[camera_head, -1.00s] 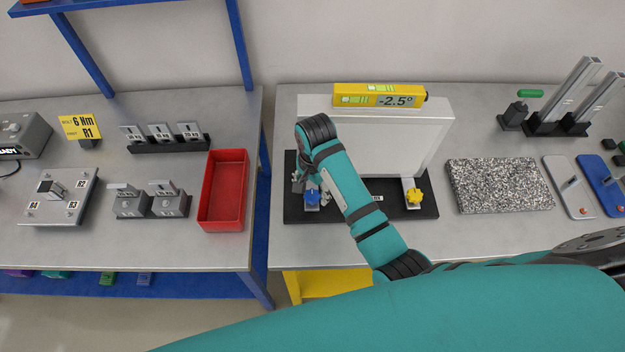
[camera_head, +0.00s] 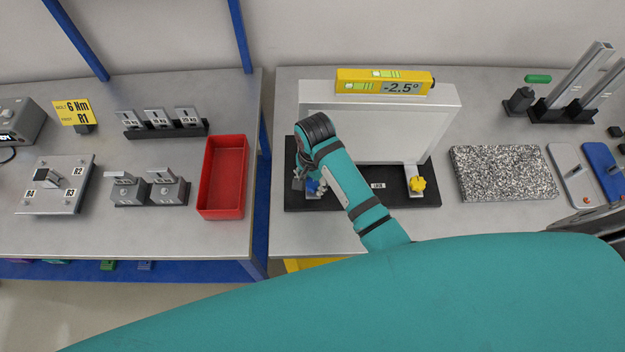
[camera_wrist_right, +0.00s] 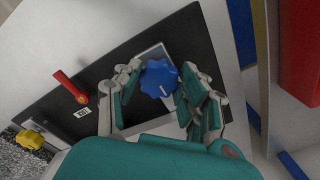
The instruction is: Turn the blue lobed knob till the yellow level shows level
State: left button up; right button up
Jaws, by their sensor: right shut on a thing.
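The yellow level (camera_head: 385,82) lies on top of the pale upright panel (camera_head: 375,135), and its display reads -2.5°. The blue lobed knob (camera_wrist_right: 160,78) sits at the left end of the black base; in the head view the knob (camera_head: 317,187) is partly covered by my fingers. My right gripper (camera_wrist_right: 162,72) is shut on the blue knob, one finger on each side of it, and also shows in the head view (camera_head: 311,184). A white mark is on the knob's face. My left gripper is not in view.
A yellow lobed knob (camera_head: 417,185) stands at the right end of the black base (camera_head: 400,203). A red lever (camera_wrist_right: 70,86) rises beside a small label. A granite plate (camera_head: 503,173) lies to the right, a red tray (camera_head: 222,210) on the left table.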

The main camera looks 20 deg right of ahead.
jog(key=shift+n, duration=0.4)
jog(key=shift+c, duration=0.3)
jog(key=n, duration=0.3)
jog(key=shift+d, duration=0.1)
jog(key=n, duration=0.4)
jog(key=shift+d+r+n, duration=0.1)
jog(key=shift+n, duration=0.2)
jog(key=n, duration=0.3)
jog(key=shift+w+d+n, duration=0.1)
jog(key=shift+n, duration=0.2)
jog(key=n, duration=0.4)
jog(key=shift+w+r, duration=0.1)
jog(key=n, duration=0.6)
jog(key=shift+w+d+n+y, duration=0.1)
jog(key=shift+n+y, duration=0.2)
jog(key=shift+n, duration=0.1)
jog(key=n, duration=0.7)
jog(key=shift+w, duration=0.1)
